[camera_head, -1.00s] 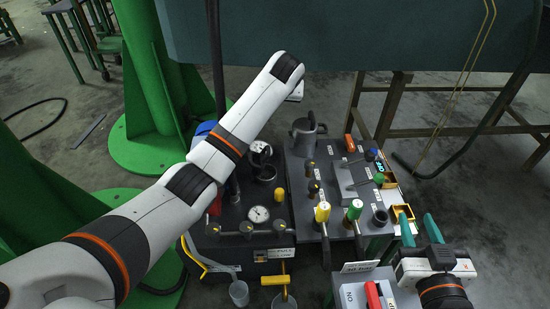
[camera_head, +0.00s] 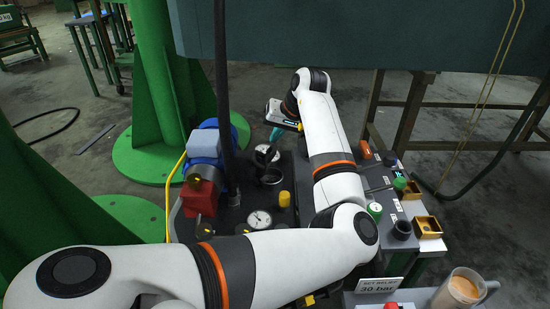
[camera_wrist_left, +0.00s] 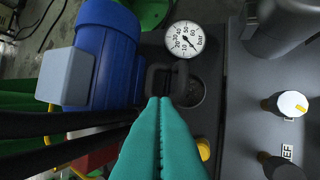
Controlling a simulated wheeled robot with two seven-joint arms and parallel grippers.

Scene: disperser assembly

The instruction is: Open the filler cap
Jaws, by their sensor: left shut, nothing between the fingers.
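The black filler cap (camera_wrist_left: 157,75) shows in the left wrist view as a dark, loop-like part standing at the edge of a round filler opening (camera_wrist_left: 193,91). It appears tipped up off the opening, but its lower part is hidden by my fingers. In the head view the dark opening (camera_head: 271,177) sits on the dark tank top, just behind the yellow cap. My left gripper (camera_wrist_left: 160,101) has teal fingers pressed together and empty, with the tips close to the filler cap; whether they touch it I cannot tell. The left gripper (camera_head: 273,137) also shows in the head view. My right gripper is out of view.
A pressure gauge (camera_wrist_left: 185,40) stands close behind the cap. The blue motor (camera_head: 205,145) and red block (camera_head: 200,198) are left of the opening. A yellow cap (camera_head: 284,199) and second gauge (camera_head: 259,220) are in front. A mug (camera_head: 462,288) stands at lower right.

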